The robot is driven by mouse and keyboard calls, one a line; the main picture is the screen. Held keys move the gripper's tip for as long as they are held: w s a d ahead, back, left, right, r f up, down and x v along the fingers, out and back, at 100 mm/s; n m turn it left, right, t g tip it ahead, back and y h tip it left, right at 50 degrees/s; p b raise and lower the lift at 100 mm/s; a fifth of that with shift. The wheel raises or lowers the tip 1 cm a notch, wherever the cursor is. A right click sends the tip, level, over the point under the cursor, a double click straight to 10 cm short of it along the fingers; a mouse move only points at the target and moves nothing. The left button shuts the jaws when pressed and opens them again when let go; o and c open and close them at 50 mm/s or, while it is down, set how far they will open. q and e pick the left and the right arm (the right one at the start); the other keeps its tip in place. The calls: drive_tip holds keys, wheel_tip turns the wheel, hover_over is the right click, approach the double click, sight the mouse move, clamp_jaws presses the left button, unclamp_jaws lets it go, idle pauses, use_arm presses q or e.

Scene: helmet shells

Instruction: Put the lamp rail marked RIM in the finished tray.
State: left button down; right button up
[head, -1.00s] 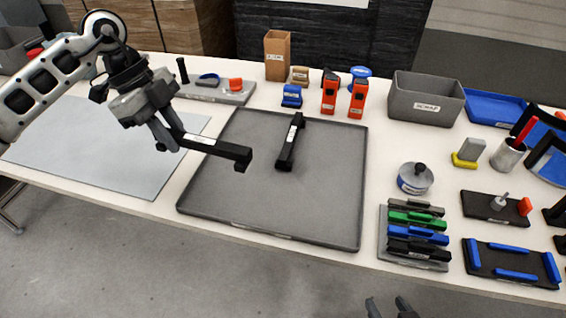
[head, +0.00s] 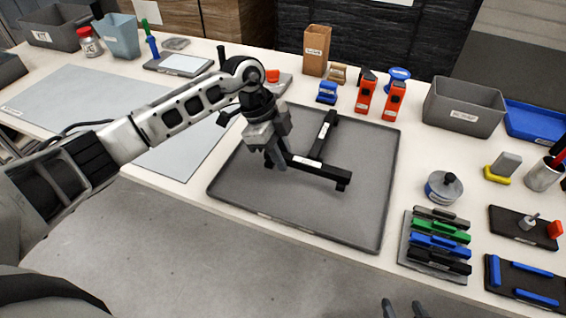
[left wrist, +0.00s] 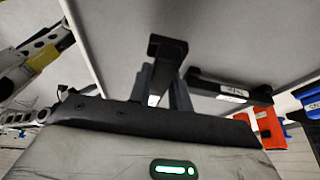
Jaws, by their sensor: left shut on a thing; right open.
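My left gripper (head: 277,160) is shut on a black rail (head: 328,173) with a white label, too small to read. The rail is low over the large grey tray (head: 384,215), pointing right and toward the front. I cannot tell whether it touches the tray floor. A second black rail (head: 322,138) with a white label lies in the tray, close behind the held one. In the left wrist view the held rail (left wrist: 165,52) stands between the fingers, and the other rail (left wrist: 225,90) lies to its right. My right gripper (head: 403,309) is open and empty at the bottom edge.
Behind the tray stand a brown box (head: 316,50), orange-red blocks (head: 366,93) and a blue piece (head: 327,94). To the right are a grey bin (head: 463,107), a round weight (head: 444,188) and a rack of coloured rails (head: 435,243). The tray's front and right are bare.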

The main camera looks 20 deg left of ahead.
sight(283, 176)
use_arm(q)
wheel_tip(283, 176, down, 3)
drive_tip(key=shift+d+f, duration=0.1)
drive_tip(key=shift+f, duration=0.05)
drive_tip(key=c, duration=1.3)
unclamp_jaws()
drive_tip(key=v, duration=1.2)
